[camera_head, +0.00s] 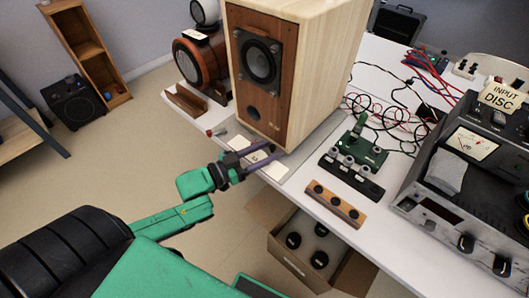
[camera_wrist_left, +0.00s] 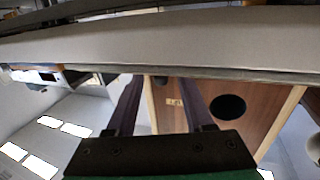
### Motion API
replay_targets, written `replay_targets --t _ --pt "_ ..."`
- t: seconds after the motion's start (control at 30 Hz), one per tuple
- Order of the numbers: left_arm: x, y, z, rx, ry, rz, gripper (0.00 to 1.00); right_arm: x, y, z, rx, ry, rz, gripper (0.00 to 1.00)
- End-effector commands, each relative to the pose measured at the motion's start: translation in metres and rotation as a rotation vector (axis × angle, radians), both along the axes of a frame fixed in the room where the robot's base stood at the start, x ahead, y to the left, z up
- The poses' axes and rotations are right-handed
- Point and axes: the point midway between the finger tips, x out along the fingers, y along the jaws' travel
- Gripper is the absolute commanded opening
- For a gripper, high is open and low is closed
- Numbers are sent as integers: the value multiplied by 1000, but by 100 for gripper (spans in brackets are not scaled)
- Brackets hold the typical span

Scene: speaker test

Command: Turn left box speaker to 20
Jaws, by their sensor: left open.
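The wooden box speaker (camera_head: 305,85) stands upright on the white table, with a black driver and a round port on its brown front panel. My left gripper (camera_head: 270,152) is open and empty, low in front of that panel; I cannot tell whether it touches. In the left wrist view, the fingers (camera_wrist_left: 160,105) are spread apart. The speaker's brown front (camera_wrist_left: 172,122) shows behind and beside them, with a dark round hole and a small pale label. I cannot make out a dial or its reading on the speaker. My right gripper is not in view.
Pale cards (camera_head: 271,167) lie near the table edge below my left gripper. A wooden strip with black knobs (camera_head: 335,205) and a green circuit board (camera_head: 362,150) are to the right. A grey metered unit (camera_head: 470,200) stands far right. An open cardboard box (camera_head: 350,272) is below.

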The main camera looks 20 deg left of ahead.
Motion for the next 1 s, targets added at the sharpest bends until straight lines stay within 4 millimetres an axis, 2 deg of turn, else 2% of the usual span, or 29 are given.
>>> replay_targets --t 0.17,0.2,0.3,1.0 --pt "0 0 0 0 0 1 52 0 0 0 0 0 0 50" --pt "0 0 0 0 0 1 37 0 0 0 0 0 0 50" --pt "0 0 0 0 0 1 0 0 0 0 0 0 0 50" --pt "0 0 0 0 0 0 0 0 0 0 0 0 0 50"
